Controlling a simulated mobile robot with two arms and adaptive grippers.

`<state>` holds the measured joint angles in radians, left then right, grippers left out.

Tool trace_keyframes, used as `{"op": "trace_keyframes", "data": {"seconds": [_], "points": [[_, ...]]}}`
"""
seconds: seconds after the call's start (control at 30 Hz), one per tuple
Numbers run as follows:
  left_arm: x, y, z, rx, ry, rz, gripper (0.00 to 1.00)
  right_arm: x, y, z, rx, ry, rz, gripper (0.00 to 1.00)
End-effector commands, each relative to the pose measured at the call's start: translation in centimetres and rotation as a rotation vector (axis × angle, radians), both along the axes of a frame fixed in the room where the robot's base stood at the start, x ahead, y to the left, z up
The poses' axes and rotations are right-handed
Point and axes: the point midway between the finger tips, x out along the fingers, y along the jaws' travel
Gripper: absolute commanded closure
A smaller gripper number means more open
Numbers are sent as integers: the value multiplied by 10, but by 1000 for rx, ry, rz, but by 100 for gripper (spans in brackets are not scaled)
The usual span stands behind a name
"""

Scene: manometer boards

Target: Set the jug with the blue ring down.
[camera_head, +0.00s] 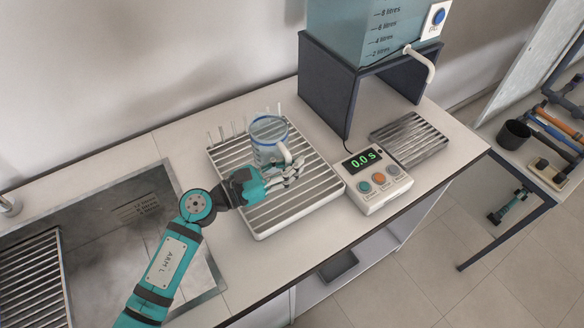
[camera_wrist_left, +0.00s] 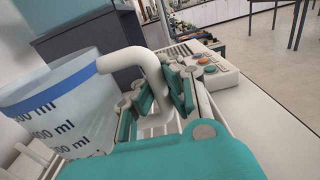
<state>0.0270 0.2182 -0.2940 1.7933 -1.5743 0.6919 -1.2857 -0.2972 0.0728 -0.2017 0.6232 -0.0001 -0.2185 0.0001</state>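The clear jug with the blue ring (camera_head: 268,133) is upright over the white slatted drainer (camera_head: 232,158) on the bench. Its blue band and ml marks show large in the left wrist view (camera_wrist_left: 50,100). My left gripper (camera_head: 284,174) is at the jug's handle side. In the left wrist view its fingers (camera_wrist_left: 158,105) lie on both sides of the white handle (camera_wrist_left: 150,68) and look closed on it. The jug's base is partly hidden, so I cannot tell whether it touches the slats. My right gripper is not in view.
A timer box (camera_head: 379,185) reading 0.0 s stands right of the drainer. Behind it are a dark stand (camera_head: 325,78) with a water tank (camera_head: 375,25) and spout (camera_head: 420,62), and a small grate (camera_head: 408,137). A sink (camera_head: 110,235) lies left. Pegs line the drainer's back edge.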

Motion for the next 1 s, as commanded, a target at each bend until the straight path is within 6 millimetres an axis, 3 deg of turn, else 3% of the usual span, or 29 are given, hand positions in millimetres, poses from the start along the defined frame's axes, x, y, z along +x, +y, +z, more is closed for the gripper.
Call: {"op": "trace_keyframes", "data": {"seconds": [0.13,0.53,0.77,1.0], "points": [[0,0,-17,-2,1,2,100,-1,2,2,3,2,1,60],[0,0,-24,1,-2,1,100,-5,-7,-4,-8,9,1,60],[0,0,-22,1,0,1,72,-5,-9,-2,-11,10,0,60],[0,0,-21,1,-1,1,71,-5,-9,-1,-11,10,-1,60]]}}
